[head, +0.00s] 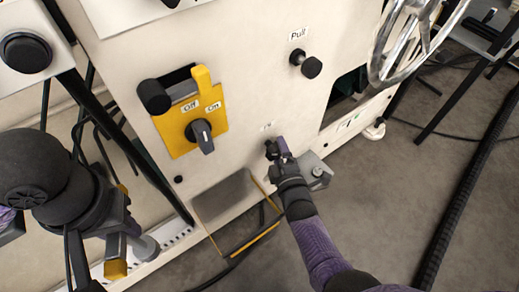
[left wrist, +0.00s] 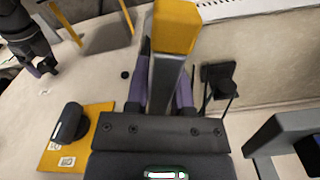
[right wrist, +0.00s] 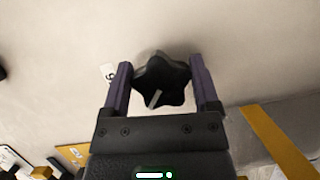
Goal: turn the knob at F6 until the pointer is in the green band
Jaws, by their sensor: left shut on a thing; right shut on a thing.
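A black star-shaped knob (right wrist: 163,80) with a pale line on it sits on the cream panel in the right wrist view. My right gripper (right wrist: 162,88) is shut on it, one purple finger on each side. In the head view my right gripper (head: 280,150) is at the lower panel and mostly hides the knob. A label (right wrist: 107,72) beside the knob is partly covered and unreadable. No pointer over a green band can be made out. My left gripper (left wrist: 160,90) is shut on a grey bar with a yellow end (left wrist: 175,28), low at the left in the head view.
A yellow Off/On plate (head: 180,147) with a black rotary switch (head: 201,134) is left of my right gripper. A black pull knob (head: 311,67) and a metal handwheel (head: 408,40) are above. A black hose (head: 465,190) lies on the open floor at right.

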